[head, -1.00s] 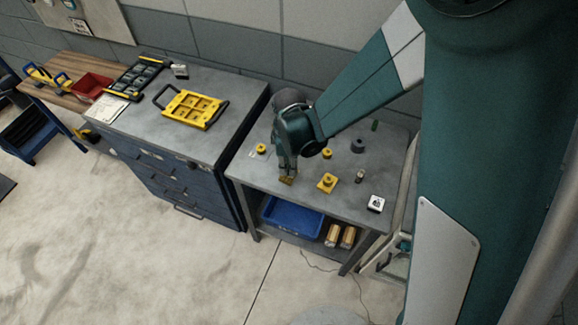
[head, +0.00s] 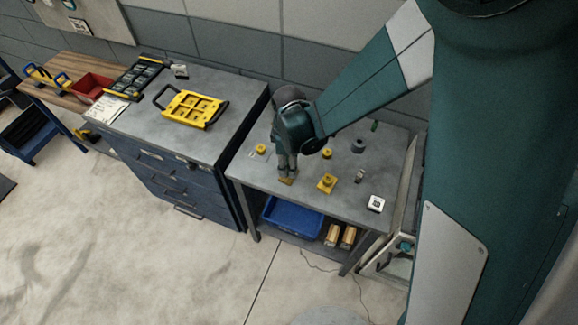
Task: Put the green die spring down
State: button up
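A small dark green cylinder (head: 375,125), which looks like the green die spring, stands at the back of the grey table (head: 335,199), near the wall. My gripper (head: 287,177) points down over the front left part of the table, well apart from that green piece. A small yellow piece (head: 287,181) shows right at its fingertips. I cannot tell whether the fingers hold it or only stand over it, nor whether anything else is hidden between them.
On the table are a yellow block (head: 327,184), a dark ring (head: 358,146), a small grey cylinder (head: 360,176), a white-topped block (head: 376,204) and a yellow round piece (head: 261,149). A blue bin (head: 292,217) is below. A blue cabinet (head: 165,170) adjoins left.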

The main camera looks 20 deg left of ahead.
notch_tip(320, 180, up, 11)
dwell(0.8)
dwell(0.5)
jog(key=shift+r, duration=0.1)
jog(key=w+d+r+m+t, duration=0.1)
jog(key=d+r+m, duration=0.2)
jog(key=d+r, duration=0.35)
jog(key=d+r+m+t+y, duration=0.1)
jog(key=d+r+m, duration=0.2)
jog(key=d, duration=0.6)
jog(key=w+d+r+m+t, duration=0.1)
jog(key=d+r+m, duration=0.3)
jog(key=d, duration=0.3)
jog(key=s+d+r+m+t, duration=0.1)
jog(key=s+d+m, duration=0.2)
jog(key=d, duration=0.4)
jog(key=s+d+r+m+t, duration=0.1)
jog(key=s+d+r+m, duration=0.1)
jog(key=d, duration=0.5)
jog(key=s+d+r+m+t+h, duration=0.1)
jog(key=s+d+r+m+t, duration=0.1)
jog(key=s+d+m, duration=0.2)
jog(key=d+m, duration=0.2)
jog(key=d, duration=0.1)
jog(key=shift+s+d+r, duration=0.15)
jog(key=shift+d, duration=0.1)
